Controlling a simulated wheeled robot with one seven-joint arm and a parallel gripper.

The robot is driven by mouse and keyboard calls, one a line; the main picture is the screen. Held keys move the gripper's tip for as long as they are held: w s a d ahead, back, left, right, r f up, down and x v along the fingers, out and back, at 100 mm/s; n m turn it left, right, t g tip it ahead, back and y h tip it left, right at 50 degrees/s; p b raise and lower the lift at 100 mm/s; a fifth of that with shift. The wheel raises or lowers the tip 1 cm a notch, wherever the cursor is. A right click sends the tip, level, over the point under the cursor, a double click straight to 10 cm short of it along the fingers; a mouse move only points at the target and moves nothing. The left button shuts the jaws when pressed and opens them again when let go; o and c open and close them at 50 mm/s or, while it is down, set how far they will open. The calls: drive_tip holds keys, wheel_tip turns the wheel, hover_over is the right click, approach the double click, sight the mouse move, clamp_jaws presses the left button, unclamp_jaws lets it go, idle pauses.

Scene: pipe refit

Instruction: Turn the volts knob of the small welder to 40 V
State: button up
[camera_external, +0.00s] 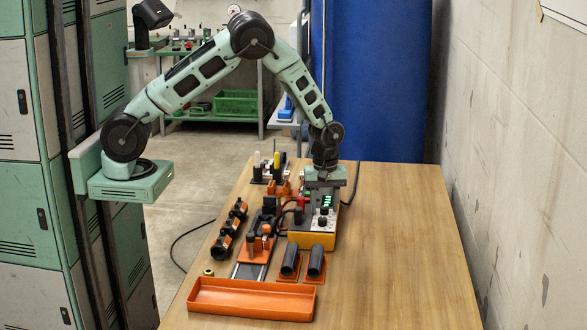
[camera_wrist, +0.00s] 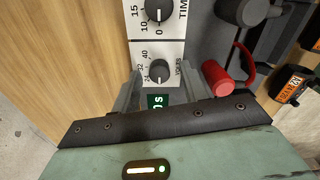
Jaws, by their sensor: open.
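The small welder (camera_external: 318,241) is an orange-yellow box with a pale control panel, standing on the wooden table below my gripper (camera_external: 323,203). In the wrist view, the black volts knob (camera_wrist: 159,72) sits on the white panel with 24, 32 and 40 printed on its left. A light mark shows near the knob's lower edge, but its exact reading is too small to tell. My gripper (camera_wrist: 160,88) is open, with one finger on each side of the volts knob's lower part. Contact cannot be told. A green display (camera_wrist: 158,101) is partly hidden by my gripper.
The time knob (camera_wrist: 158,10) is just above the volts knob. A red plug (camera_wrist: 216,77) is close to the right finger. An orange tray (camera_external: 252,298) and two black tubes in orange holders (camera_external: 290,261) stand in front of the welder. The table's right side is clear.

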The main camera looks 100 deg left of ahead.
clamp_jaws()
